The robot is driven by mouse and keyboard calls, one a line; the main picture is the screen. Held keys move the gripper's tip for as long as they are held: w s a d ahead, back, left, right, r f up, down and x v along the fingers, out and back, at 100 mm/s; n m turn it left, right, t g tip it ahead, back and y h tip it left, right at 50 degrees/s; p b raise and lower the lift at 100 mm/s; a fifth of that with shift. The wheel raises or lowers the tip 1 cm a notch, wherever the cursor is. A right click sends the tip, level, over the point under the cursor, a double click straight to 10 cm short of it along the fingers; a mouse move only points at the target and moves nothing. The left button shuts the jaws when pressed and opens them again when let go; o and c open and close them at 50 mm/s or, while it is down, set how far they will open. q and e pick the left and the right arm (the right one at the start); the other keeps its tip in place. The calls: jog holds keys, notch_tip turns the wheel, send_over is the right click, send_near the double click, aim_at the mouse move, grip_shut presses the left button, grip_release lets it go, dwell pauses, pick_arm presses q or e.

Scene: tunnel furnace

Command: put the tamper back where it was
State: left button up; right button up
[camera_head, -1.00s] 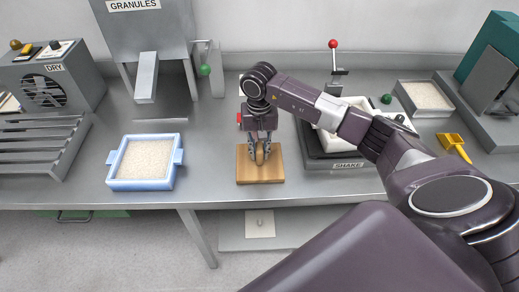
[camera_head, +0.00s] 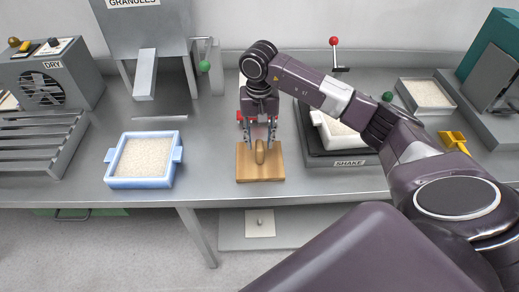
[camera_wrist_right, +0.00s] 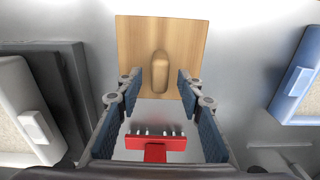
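The tamper, a wooden board with a rounded upright handle (camera_head: 260,152), lies flat on the grey bench near its front edge, between the blue tray and the SHAKE unit. It also shows in the right wrist view (camera_wrist_right: 188,30). My right gripper (camera_head: 258,144) is open and empty just behind and above the tamper. In the right wrist view its fingers (camera_wrist_right: 160,85) stand apart on both sides, and the handle shows beyond their tips, clear of them. My left gripper is not in view.
A red part (camera_wrist_right: 155,143) lies beneath the right gripper, behind the tamper. A blue tray of granules (camera_head: 112,184) stands left. The SHAKE unit (camera_head: 350,163) with a white tray stands right. Bare bench lies between blue tray and tamper.

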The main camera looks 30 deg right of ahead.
notch_tip(320, 180, up, 7)
jog(key=shift+f+b, duration=0.2)
jog(key=shift+b, duration=0.65)
jog(key=shift+r, duration=0.75)
jog(key=shift+f, duration=0.1)
